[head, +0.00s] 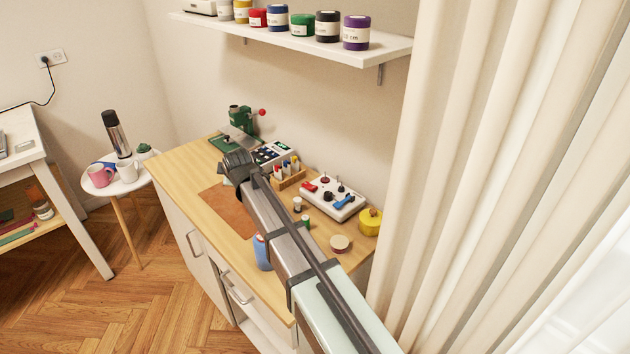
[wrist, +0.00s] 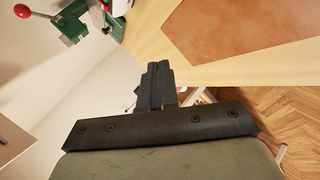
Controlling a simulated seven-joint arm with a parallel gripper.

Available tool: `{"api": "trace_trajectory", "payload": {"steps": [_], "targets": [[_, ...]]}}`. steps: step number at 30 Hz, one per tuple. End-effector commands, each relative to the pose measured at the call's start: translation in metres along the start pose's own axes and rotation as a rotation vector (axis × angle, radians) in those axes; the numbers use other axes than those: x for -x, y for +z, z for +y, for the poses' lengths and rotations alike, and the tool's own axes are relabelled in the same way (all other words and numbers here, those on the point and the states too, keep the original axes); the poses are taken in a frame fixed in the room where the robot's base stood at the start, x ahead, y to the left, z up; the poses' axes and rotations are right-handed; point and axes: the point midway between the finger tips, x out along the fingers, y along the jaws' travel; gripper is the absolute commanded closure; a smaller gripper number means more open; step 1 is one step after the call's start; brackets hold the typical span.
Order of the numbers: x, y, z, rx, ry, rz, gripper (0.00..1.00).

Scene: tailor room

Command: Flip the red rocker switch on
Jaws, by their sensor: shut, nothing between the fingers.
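A white control box (head: 333,206) sits on the wooden worktop towards its right end in the head view. The red rocker switch (head: 309,187) is on the left part of its top, beside dark knobs and a blue lever (head: 344,201). Which way the rocker is tipped is too small to tell. My gripper (wrist: 157,68) is shut and empty in the wrist view. In the head view my arm's end is over the back left of the worktop, left of the box and apart from it. The box and switch are out of the wrist view.
The worktop (head: 180,158) also bears a green press (head: 241,121), a brown mat (head: 229,208), a holder of coloured pieces (head: 289,176), a yellow container (head: 370,222) and spools. A curtain (head: 470,150) hangs at the right. A shelf (head: 385,45) of jars is above.

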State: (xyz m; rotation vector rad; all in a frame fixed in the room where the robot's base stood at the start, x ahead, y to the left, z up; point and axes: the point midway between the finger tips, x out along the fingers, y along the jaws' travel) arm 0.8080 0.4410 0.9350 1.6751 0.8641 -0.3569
Motion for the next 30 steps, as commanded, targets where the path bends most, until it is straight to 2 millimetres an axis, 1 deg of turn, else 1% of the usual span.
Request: {"api": "trace_trajectory", "payload": {"steps": [1, 6, 8, 9, 11, 15, 18, 21, 25, 30], "targets": [[0.003, 0.019, 0.013, -0.058, -0.031, -0.03, 1.0], [0.021, 0.076, 0.038, -0.259, -0.153, -0.132, 1.0], [0.03, 0.096, 0.047, -0.33, -0.193, -0.168, 1.0], [0.036, 0.109, 0.052, -0.377, -0.222, -0.192, 1.0], [0.048, 0.127, 0.06, -0.448, -0.262, -0.229, 1.0], [0.076, 0.167, 0.075, -0.603, -0.35, -0.31, 1.0], [0.096, 0.19, 0.084, -0.696, -0.406, -0.361, 1.0], [0.115, 0.207, 0.09, -0.769, -0.45, -0.403, 1.0], [0.131, 0.221, 0.095, -0.831, -0.488, -0.44, 1.0], [0.141, 0.229, 0.097, -0.864, -0.51, -0.461, 1.0]]}}
